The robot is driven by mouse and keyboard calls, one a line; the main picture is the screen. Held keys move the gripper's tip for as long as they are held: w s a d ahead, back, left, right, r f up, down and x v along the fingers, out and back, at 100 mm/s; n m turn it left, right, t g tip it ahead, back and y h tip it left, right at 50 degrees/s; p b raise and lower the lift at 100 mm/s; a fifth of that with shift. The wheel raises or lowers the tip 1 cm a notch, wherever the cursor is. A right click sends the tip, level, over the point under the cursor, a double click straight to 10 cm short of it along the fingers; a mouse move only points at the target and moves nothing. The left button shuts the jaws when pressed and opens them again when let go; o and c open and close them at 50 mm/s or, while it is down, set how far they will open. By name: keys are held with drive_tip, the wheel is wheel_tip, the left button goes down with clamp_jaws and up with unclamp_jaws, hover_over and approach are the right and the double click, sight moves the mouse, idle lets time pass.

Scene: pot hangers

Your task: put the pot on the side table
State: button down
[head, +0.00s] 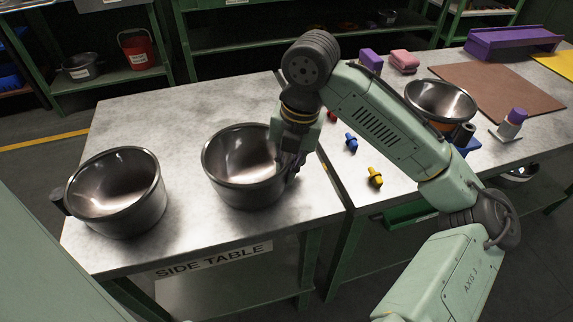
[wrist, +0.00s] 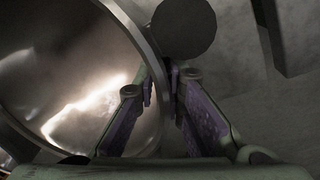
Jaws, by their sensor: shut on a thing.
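A steel pot (head: 245,190) is over the right part of the side table (head: 185,115), upright or nearly so. I cannot tell whether its base touches the top. My gripper (head: 290,168) is at the pot's right side, shut on its wall near the rim. In the wrist view the fingers (wrist: 163,88) lie on either side of the wall of the pot (wrist: 70,70), and a dark round part, perhaps its handle, shows beyond them. A second steel pot (head: 125,205) stands on the left part of the same table, its dark handle to the left.
A workbench (head: 385,180) adjoins on the right, with a third pot (head: 440,100), a brown mat (head: 500,90), a purple tray (head: 510,40) and small blue and yellow pieces. Clear table top shows behind and between the two pots. Shelves stand behind.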

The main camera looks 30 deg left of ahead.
drive_tip(key=c, duration=1.7)
unclamp_jaws()
drive_tip(key=r, duration=0.4)
drive_tip(key=d+r, duration=0.1)
drive_tip(key=r, duration=0.7)
drive_tip(key=shift+w+d+b, duration=0.3)
drive_tip(key=shift+d, duration=0.05)
